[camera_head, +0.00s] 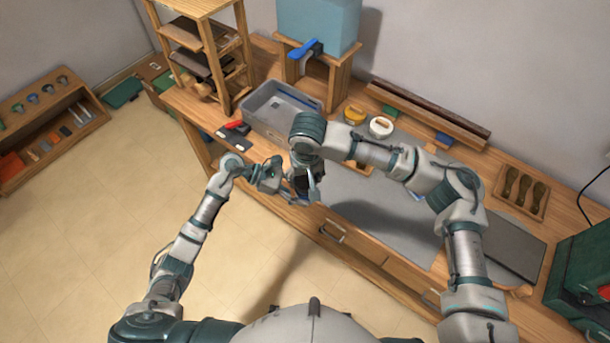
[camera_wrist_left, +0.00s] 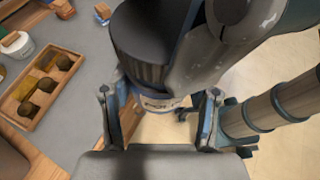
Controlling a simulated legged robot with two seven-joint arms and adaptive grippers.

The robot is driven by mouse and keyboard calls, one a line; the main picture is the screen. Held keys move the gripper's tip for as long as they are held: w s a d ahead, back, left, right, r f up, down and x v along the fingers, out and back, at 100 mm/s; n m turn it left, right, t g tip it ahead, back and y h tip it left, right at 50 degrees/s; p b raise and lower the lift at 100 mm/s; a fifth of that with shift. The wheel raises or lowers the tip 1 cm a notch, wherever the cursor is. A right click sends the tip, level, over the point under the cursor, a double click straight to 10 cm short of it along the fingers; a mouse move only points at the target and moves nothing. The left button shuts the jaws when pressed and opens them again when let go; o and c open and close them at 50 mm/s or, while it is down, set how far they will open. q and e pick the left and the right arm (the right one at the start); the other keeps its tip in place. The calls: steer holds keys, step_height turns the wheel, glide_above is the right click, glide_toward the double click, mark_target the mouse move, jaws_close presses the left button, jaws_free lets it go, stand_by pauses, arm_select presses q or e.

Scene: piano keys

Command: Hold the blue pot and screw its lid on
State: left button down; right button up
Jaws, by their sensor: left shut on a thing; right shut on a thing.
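The small blue pot (camera_head: 303,202) is held in front of the bench edge, mostly hidden by my grippers in the head view. In the left wrist view the pot (camera_wrist_left: 160,104) shows a pale label with dark lettering. My left gripper (camera_head: 286,192) is shut on it, with one finger on each side in the left wrist view (camera_wrist_left: 160,94). My right gripper (camera_head: 306,183) comes down from above and is shut on the lid. I cannot tell how far it is threaded.
A grey mat (camera_head: 370,205) has free room. A drawer handle (camera_head: 333,233) juts out below the bench edge.

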steer(key=shift+f, duration=0.45)
steer(key=m, duration=0.4)
steer(key=shift+s+a+m+h, duration=0.1)
steer(key=shift+m+h, duration=0.2)
steer(key=shift+m, duration=0.1)
steer(key=m, duration=0.5)
steer(key=shift+a+m+h, duration=0.15)
steer(key=shift+m+h, duration=0.15)
steer(key=m, duration=0.5)
steer(key=shift+g, duration=0.4)
steer(key=m, duration=0.5)
steer(key=shift+a+g+h, duration=0.1)
steer(key=shift+g+h, duration=0.2)
steer(key=o, duration=1)
steer(key=shift+c, duration=0.2)
